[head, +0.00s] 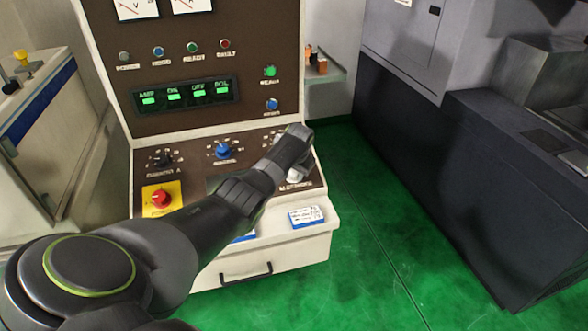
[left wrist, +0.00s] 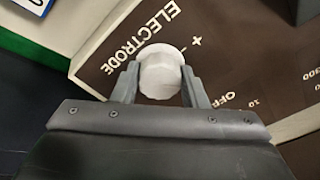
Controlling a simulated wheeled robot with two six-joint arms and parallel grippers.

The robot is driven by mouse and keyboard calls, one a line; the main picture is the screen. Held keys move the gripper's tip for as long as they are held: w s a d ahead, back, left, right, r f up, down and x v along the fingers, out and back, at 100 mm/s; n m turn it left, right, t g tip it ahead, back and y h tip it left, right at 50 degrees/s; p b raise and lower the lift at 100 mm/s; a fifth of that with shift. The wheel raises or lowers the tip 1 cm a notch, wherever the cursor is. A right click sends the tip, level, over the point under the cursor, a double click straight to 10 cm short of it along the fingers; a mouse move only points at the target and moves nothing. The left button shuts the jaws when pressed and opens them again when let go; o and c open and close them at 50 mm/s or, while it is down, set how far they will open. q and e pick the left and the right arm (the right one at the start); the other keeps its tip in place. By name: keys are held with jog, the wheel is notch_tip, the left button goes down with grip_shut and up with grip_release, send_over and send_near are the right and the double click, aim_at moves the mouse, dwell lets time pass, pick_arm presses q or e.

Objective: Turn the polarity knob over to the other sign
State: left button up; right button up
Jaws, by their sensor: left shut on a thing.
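The polarity knob (left wrist: 160,70) is a white round knob on the brown control panel, beside the label ELECTRODE. A plus mark shows near it in the left wrist view. The knob's pointer direction cannot be told. My left gripper (left wrist: 160,84) is shut on the knob, with one grey finger on each side of it. In the head view my left arm reaches across the panel, and its gripper (head: 295,168) is at the panel's right end, largely hiding the knob. My right gripper is not in view.
A blue knob (head: 223,151), a black knob (head: 161,159) and a red button (head: 160,198) on a yellow plate are on the same panel. A blue-and-white card (head: 307,216) lies on the ledge in front. A dark machine (head: 430,180) stands at the right, beyond clear green floor.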

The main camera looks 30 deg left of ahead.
pick_arm(q)
jog(key=m, duration=0.3)
jog(key=shift+m, duration=0.3)
jog(key=shift+m+p, duration=0.3)
jog(key=shift+m, duration=1.4)
jog(key=o, duration=1)
jog(key=shift+c, duration=0.2)
jog(key=shift+r, duration=0.1)
jog(key=b+v, duration=0.4)
jog(key=v, duration=1.3)
jog(key=shift+a, duration=0.15)
